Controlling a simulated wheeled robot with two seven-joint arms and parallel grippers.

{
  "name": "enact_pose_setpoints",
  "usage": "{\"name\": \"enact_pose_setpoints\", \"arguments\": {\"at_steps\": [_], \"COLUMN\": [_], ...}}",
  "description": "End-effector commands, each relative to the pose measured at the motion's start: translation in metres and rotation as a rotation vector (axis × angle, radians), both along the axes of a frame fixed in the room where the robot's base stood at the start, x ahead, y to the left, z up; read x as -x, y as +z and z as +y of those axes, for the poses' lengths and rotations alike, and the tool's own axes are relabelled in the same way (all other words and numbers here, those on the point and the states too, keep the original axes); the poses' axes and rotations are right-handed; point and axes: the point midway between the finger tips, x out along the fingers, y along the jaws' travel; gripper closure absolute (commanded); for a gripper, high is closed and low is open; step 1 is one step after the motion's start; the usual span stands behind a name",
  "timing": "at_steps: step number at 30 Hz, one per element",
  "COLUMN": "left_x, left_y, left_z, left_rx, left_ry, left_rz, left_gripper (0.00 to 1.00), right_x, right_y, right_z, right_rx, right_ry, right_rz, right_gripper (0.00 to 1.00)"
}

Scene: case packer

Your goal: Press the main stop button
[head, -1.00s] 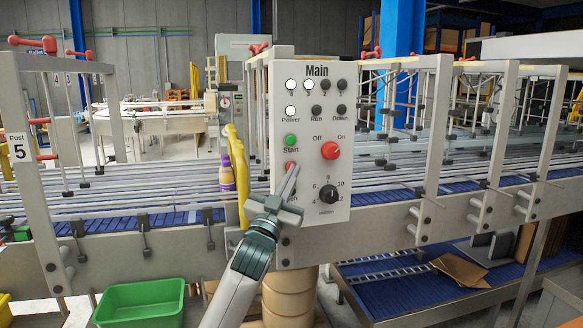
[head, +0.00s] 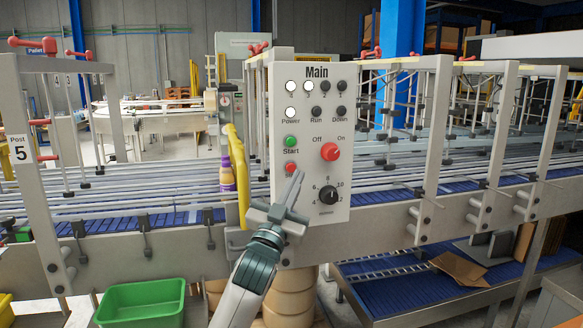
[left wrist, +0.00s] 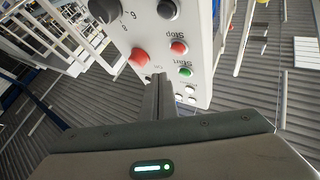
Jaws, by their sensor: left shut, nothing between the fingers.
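The Main panel (head: 316,225) is a pale upright plate. Its small red stop button (head: 291,168) sits below the green Start button (head: 291,141). My left gripper (head: 298,173) is shut and empty, its tips just below and right of the red button in the head view. In the left wrist view the panel appears upside down, with the red stop button (left wrist: 179,48) under the word Stop. The gripper tips (left wrist: 158,78) show there apart from the button's face. Contact with the panel cannot be told. The gripper hides the panel's lower left. My right gripper is out of view.
A red rotary switch (head: 330,151) and a black numbered knob (head: 328,195) sit right of the button. A yellow post (head: 238,175) stands left of the panel. Conveyor rails run behind it. A green bin (head: 141,304) is at lower left.

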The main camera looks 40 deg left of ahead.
Motion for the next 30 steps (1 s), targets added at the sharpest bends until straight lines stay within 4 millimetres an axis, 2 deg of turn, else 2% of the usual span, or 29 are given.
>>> {"name": "enact_pose_setpoints", "arguments": {"at_steps": [8, 30], "left_x": [0.0112, 0.0116], "left_y": [0.0005, 0.0002], "left_z": [-0.0130, -0.0134], "left_rx": [0.000, 0.000], "left_ry": [0.000, 0.001], "left_rz": [0.000, -0.001], "left_gripper": [1.00, 1.00], "right_x": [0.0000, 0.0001], "right_y": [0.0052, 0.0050], "right_z": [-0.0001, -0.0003], "right_rx": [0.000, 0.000], "right_ry": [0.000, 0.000], "right_rz": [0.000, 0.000], "right_gripper": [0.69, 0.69]}}
